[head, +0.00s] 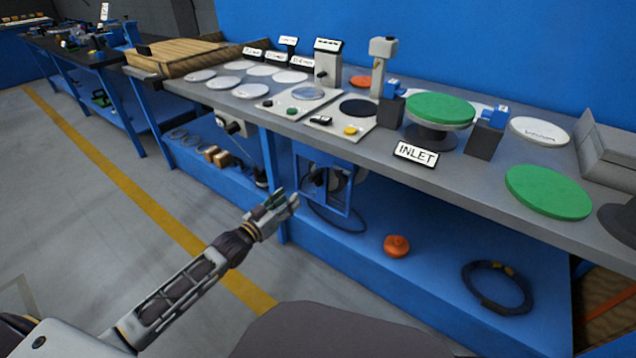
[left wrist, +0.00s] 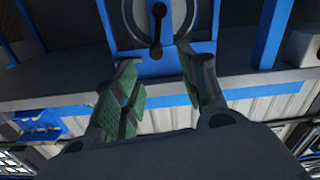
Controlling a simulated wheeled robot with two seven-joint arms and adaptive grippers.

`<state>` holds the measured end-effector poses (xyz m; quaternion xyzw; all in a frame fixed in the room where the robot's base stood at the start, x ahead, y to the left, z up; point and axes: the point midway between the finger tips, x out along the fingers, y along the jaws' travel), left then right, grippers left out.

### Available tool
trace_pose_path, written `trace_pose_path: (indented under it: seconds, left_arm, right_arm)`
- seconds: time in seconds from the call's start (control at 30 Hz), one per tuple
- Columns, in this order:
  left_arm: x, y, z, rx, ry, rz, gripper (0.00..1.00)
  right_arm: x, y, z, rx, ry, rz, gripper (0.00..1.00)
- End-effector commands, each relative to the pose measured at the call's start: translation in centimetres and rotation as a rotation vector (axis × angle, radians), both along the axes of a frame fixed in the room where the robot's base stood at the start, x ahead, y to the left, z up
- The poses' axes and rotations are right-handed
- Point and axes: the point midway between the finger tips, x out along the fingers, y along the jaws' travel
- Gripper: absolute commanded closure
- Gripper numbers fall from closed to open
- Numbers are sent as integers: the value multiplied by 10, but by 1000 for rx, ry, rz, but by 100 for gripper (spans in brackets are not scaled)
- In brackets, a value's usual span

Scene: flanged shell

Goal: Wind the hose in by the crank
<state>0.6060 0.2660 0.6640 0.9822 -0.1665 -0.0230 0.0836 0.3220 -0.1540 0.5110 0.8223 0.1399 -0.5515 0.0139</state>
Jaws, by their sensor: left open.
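The hose reel (head: 340,183) sits in a blue frame below the bench, on the lower shelf. A dark hose (head: 338,228) curves out below it. In the left wrist view the black crank (left wrist: 158,22) stands before the reel's grey disc, near the top edge. My left gripper (head: 283,202) is in front of the reel, to its left in the head view. In the left wrist view its green-padded fingers (left wrist: 158,72) are apart, with nothing between them and the crank beyond the tips. The gripper appears apart from the crank. My right gripper is not in view.
A blue bench leg (head: 273,185) stands close beside my left gripper. An orange knob-like part (head: 397,246) and a coiled dark ring (head: 497,287) lie on the lower shelf. The grey benchtop (head: 370,160) above carries green discs and an INLET sign (head: 415,154). The floor at left is clear.

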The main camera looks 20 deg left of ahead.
Motion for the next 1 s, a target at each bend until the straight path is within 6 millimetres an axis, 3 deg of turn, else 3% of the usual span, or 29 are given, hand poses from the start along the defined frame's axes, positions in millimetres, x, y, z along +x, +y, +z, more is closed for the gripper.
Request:
trace_pose_path:
  seconds: [0.67,1.0]
  left_arm:
    - [2,-5,6,-9,-16,-11,57]
    - [17,-10,6,-9,-16,-11,57]
  right_arm:
    - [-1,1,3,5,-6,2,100]
    - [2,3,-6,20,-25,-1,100]
